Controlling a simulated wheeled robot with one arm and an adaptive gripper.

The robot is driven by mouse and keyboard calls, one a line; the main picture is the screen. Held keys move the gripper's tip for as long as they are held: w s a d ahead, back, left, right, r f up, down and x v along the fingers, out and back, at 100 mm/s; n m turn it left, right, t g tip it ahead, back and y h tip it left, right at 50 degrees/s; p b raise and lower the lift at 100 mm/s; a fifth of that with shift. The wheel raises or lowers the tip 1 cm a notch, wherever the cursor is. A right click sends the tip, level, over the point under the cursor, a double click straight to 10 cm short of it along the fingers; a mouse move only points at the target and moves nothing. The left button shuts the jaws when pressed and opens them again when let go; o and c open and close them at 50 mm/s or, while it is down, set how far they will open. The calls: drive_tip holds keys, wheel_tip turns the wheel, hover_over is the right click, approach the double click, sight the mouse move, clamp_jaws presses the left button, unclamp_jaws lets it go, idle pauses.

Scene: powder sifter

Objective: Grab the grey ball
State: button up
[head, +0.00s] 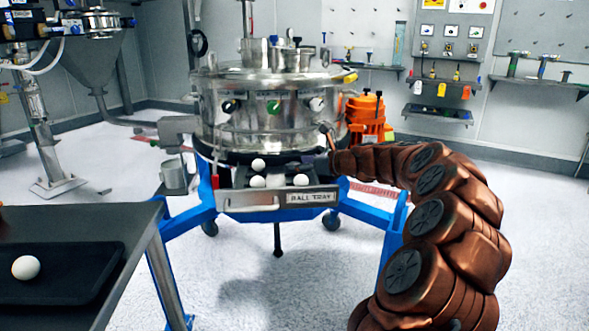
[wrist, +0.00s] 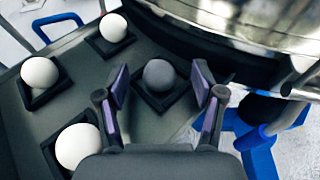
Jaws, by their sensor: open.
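The grey ball (wrist: 159,75) sits in a square black holder on the ball tray in the wrist view. It is darker than the white balls around it. My gripper (wrist: 160,88) is open, with one finger on each side of the grey ball. I cannot tell whether either finger touches it. In the head view the ball tray (head: 248,201) juts out below the steel sifter, and my arm reaches to it from the right. The fingers and the grey ball cannot be made out clearly there.
White balls sit in other holders on the tray, one (wrist: 113,27) at the back, one (wrist: 39,72) at the left and one (wrist: 77,146) at the front. The steel sifter drum (head: 262,110) stands close behind the tray. A table with a black mat (head: 75,262) and another white ball (head: 26,267) stands at the left.

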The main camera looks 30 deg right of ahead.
drive_tip(key=c, duration=1)
drive_tip(key=shift+c, duration=0.2)
